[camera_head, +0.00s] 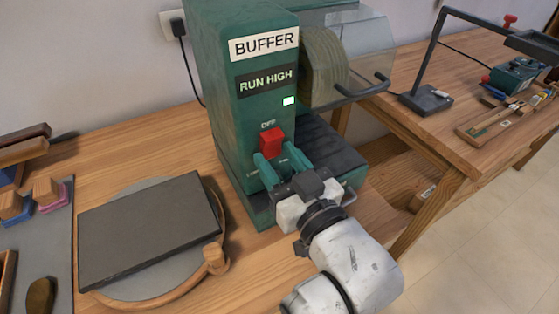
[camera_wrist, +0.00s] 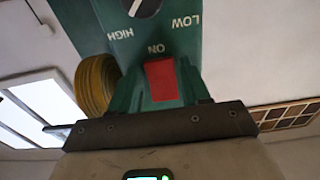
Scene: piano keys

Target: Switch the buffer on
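The buffer (camera_head: 228,110) is a tall green machine on the wooden bench, labelled "BUFFER" and "RUN HIGH". Its red switch (camera_head: 272,141) is on the front, below the word "OFF". In the wrist view the red switch (camera_wrist: 160,80) shows close up beside an upside-down "ON". Which way it is set I cannot tell. My gripper (camera_head: 274,155) has its green fingers apart, just below and either side of the switch; whether they touch it I cannot tell.
A buffing wheel (camera_head: 323,68) sits under a clear guard at upper right of the machine. A small white light (camera_head: 289,101) shows on its front. A second bench (camera_head: 445,130) with tools stands right.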

